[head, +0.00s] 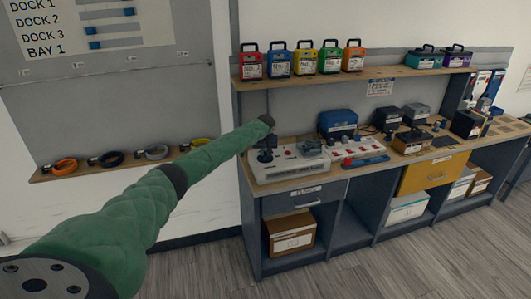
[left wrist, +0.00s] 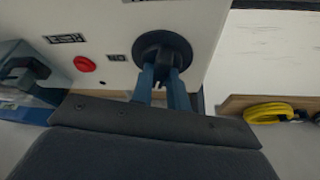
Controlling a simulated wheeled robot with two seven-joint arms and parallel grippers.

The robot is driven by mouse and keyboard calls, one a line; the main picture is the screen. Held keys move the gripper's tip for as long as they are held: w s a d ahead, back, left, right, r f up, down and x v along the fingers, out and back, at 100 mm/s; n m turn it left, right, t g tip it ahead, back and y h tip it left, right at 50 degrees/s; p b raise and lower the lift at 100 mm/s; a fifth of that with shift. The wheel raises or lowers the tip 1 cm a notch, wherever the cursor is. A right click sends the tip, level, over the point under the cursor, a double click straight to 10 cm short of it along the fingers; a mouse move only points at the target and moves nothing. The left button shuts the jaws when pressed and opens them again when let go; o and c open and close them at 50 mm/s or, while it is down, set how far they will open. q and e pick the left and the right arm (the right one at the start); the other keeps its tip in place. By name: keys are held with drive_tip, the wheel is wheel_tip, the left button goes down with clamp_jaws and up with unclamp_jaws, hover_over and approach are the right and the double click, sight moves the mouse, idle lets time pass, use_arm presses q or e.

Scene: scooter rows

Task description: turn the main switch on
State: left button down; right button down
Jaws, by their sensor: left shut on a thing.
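A white console (head: 285,174) sits at the left end of the bench. A round black switch (left wrist: 160,42) is on its pale panel in the left wrist view, beside a red button (left wrist: 84,63) and small dark labels. My left gripper (head: 265,148) reaches down to the console's left part. In the left wrist view its blue fingers (left wrist: 164,74) are shut on the black switch's middle part. The fingers hide part of the switch, and I cannot read which way it is set. My right gripper is in neither view.
A second white panel with red buttons (head: 355,149) and a blue case (head: 338,122) stand right of the console. Several colourful boxes (head: 303,60) line the shelf above. A ledge with coloured rings (head: 157,152) is at the left.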

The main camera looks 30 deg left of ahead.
use_arm(q)
drive_tip(key=m+h, duration=0.1)
drive_tip(key=m, duration=0.1)
drive_tip(key=shift+a+m+t, duration=0.1)
drive_tip(key=shift+m+t, duration=0.2)
drive_tip(key=shift+m, duration=0.1)
drive_tip(key=shift+m+b, duration=0.35)
drive_tip(key=shift+m, duration=0.05)
drive_tip(key=m+h+b, duration=0.1)
drive_tip(key=m, duration=0.2)
drive_tip(key=m+h+b, duration=0.1)
drive_tip(key=m+b, duration=0.1)
drive_tip(key=m, duration=0.1)
drive_tip(key=shift+a+f+h, duration=0.1)
drive_tip(key=shift+a+h, duration=0.1)
drive_tip(key=shift+h, duration=0.2)
drive_tip(key=m+b, duration=0.2)
drive_tip(key=m+g+h+b, duration=0.1)
drive_tip(key=m, duration=0.2)
drive_tip(key=shift+a+h+b, duration=0.1)
drive_tip(key=shift+h+b, duration=0.2)
drive_tip(key=shift+b, duration=0.1)
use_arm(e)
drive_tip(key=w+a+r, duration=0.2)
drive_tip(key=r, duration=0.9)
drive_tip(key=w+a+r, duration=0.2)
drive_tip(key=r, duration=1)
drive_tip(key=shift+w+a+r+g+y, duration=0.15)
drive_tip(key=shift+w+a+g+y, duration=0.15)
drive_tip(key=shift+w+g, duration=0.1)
